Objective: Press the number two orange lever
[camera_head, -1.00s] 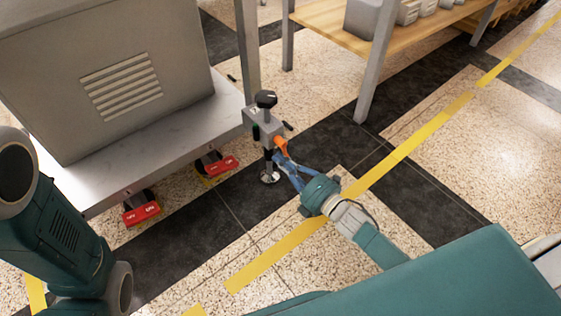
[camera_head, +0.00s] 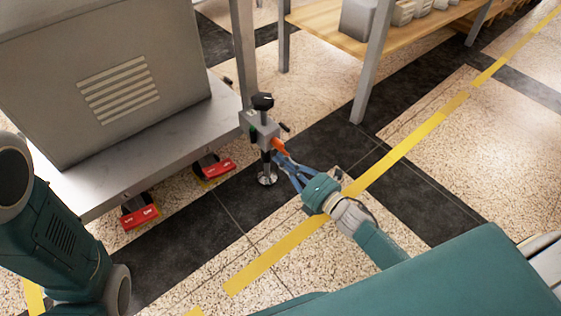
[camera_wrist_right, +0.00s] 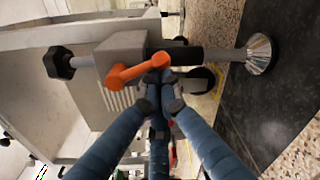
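An orange lever (camera_head: 279,146) sits on a grey box (camera_head: 262,128) fixed at the corner of the grey machine. It shows large in the right wrist view (camera_wrist_right: 130,74), its arm reaching right to a rounded end. No number is legible on it. My right gripper (camera_head: 282,158) is at the lever's free end. In the right wrist view its blue fingers (camera_wrist_right: 160,84) are drawn together, with tips just under that end; whether they touch it I cannot tell. Nothing shows held between them. My left arm shows at the left edge, its gripper out of view.
A black knob (camera_head: 263,101) tops the box, and a levelling foot (camera_head: 267,179) stands below it. Two red pedals, one left (camera_head: 139,216) and one right (camera_head: 213,170), sit under the machine's ledge. A wooden-topped table (camera_head: 335,22) stands behind. The floor to the right is clear.

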